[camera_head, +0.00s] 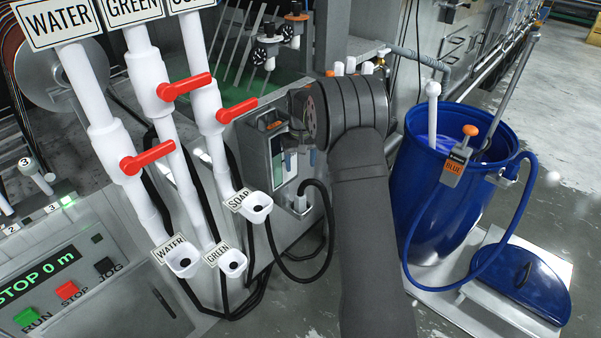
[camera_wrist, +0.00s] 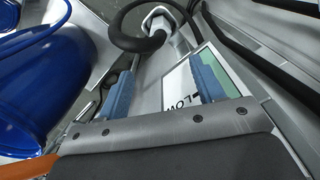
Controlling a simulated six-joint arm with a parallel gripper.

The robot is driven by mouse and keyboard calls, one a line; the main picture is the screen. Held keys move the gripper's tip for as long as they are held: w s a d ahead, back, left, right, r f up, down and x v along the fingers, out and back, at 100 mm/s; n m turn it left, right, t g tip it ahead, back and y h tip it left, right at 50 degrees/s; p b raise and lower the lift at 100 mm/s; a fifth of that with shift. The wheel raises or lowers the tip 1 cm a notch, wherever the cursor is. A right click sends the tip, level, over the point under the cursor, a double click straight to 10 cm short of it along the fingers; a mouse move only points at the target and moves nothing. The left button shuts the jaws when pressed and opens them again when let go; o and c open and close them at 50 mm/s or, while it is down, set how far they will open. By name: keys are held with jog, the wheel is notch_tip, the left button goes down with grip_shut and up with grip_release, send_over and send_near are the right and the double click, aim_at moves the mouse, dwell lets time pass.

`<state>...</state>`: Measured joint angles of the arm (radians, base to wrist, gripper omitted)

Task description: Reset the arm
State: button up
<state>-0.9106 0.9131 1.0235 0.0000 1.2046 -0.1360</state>
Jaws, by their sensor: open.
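My gripper (camera_wrist: 168,68) shows in the wrist view as two blue fingers, set apart with nothing held between them. The fingers are over a grey housing with a white and green panel (camera_wrist: 190,82) marked "LOW". In the head view my dark arm rises through the middle and bends left at the top, beside a grey box (camera_head: 262,150) on the machine. My arm hides much of the gripper there. I cannot tell whether the fingers touch the housing.
Left stand white pipes with red valve handles (camera_head: 148,157) and funnels (camera_head: 184,262), and a panel reading "STOP 0 m" (camera_head: 38,275). A blue barrel (camera_head: 440,215) stands right, its blue lid (camera_head: 520,285) lower right. A black hose (camera_head: 328,225) loops near the box.

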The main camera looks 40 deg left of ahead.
aim_at(300, 194)
jog(key=shift+r, duration=0.35)
notch_tip(300, 194, down, 17)
jog(key=shift+f, duration=0.2)
jog(key=shift+r, duration=0.35)
dwell(0.5)
